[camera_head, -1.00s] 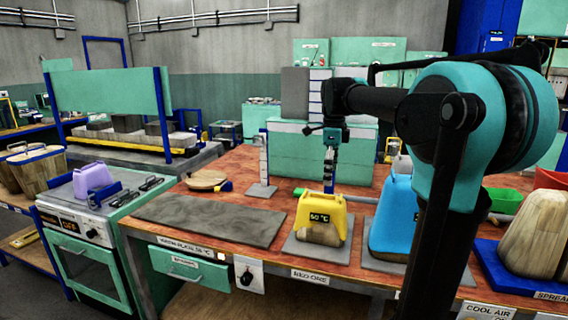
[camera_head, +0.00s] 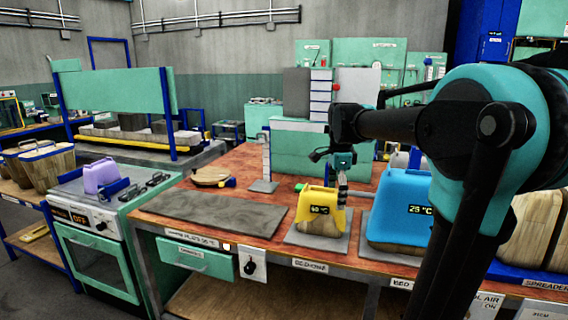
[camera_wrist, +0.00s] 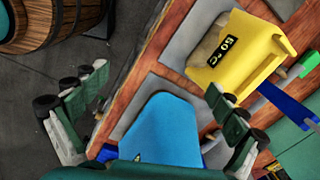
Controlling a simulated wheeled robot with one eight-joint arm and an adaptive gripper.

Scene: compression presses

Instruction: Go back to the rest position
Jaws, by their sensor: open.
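My gripper (camera_wrist: 155,112) is open and empty in the wrist view, its two fingers spread wide apart. In the head view my gripper (camera_head: 342,182) hangs over the bench, in front of or beside the yellow press (camera_head: 319,211); its fingertips are hard to make out. The yellow press with a temperature display stands on a grey plate, and it also shows in the wrist view (camera_wrist: 240,50). The blue press (camera_head: 400,207) stands to its right, and in the wrist view (camera_wrist: 165,135) it lies between my fingers' sides, below them. I cannot tell whether anything touches.
A purple press (camera_head: 101,176) sits on the stove (camera_head: 95,255) at left. A flat grey slab (camera_head: 212,217) lies on the wooden bench. A round wooden board (camera_head: 211,176) lies behind it. Wooden buckets (camera_head: 48,167) stand at far left. A wooden barrel (camera_wrist: 50,20) shows in the wrist view.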

